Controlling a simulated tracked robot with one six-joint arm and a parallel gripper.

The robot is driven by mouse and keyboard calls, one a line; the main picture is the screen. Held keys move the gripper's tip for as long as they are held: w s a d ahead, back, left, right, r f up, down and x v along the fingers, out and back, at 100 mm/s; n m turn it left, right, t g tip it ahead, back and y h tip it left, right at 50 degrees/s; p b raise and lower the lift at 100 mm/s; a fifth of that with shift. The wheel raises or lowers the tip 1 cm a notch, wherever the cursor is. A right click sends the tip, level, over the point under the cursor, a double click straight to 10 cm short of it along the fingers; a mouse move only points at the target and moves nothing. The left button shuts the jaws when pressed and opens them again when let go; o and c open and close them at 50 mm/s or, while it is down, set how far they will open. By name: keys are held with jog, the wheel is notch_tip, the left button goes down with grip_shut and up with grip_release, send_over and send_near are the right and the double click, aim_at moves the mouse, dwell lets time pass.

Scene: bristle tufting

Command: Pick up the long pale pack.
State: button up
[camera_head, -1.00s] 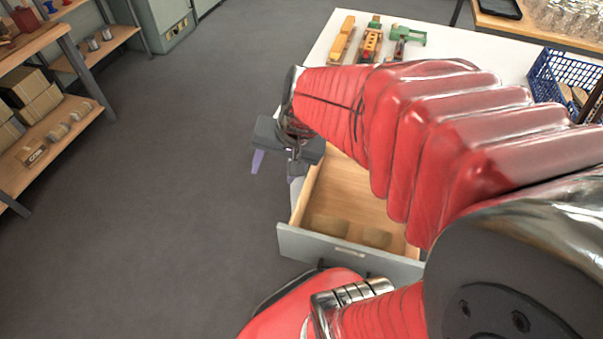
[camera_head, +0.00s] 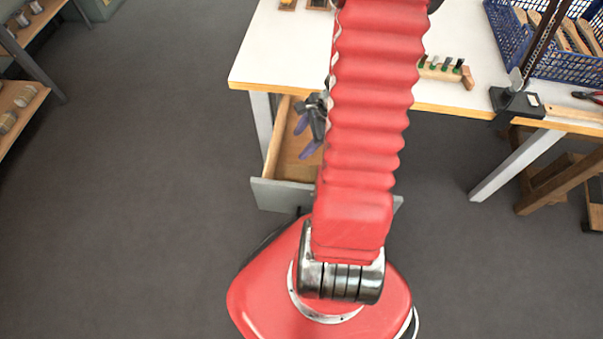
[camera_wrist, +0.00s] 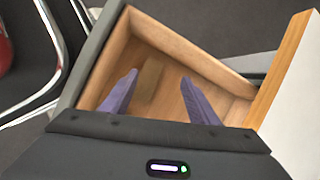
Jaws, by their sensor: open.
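The open drawer (camera_head: 281,196) has a grey front and a pale wooden inside; it also shows in the wrist view (camera_wrist: 205,62). A small tan block-like thing (camera_wrist: 151,77) lies on the drawer floor in the wrist view; I cannot tell whether it is the long pale pack. My gripper (camera_head: 306,137) is over the drawer, and its two purple fingers show apart in the wrist view (camera_wrist: 159,75). They are open with nothing held. The tan thing appears between the fingertips but lower down. My red arm hides the drawer's right part in the head view.
The white table (camera_head: 282,50) with a wooden edge stands over the drawer. On it are a blue crate (camera_head: 525,50), a wooden rack with green pegs (camera_head: 445,71) and a dark stand (camera_head: 516,103). Shelves stand at far left. The grey floor left of the drawer is clear.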

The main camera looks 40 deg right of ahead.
aim_at(302, 172)
jog(key=s+d+f+m, duration=0.2)
jog(key=s+f+m, duration=0.2)
jog(key=f, duration=0.2)
jog(key=shift+d, duration=0.4)
jog(key=shift+w+f, duration=0.1)
jog(key=shift+x, duration=4.2)
jog(key=shift+f, duration=0.1)
jog(key=shift+x, duration=2.55)
jog(key=shift+f, duration=0.2)
jog(key=shift+c, duration=0.2)
jog(key=c, duration=1.1)
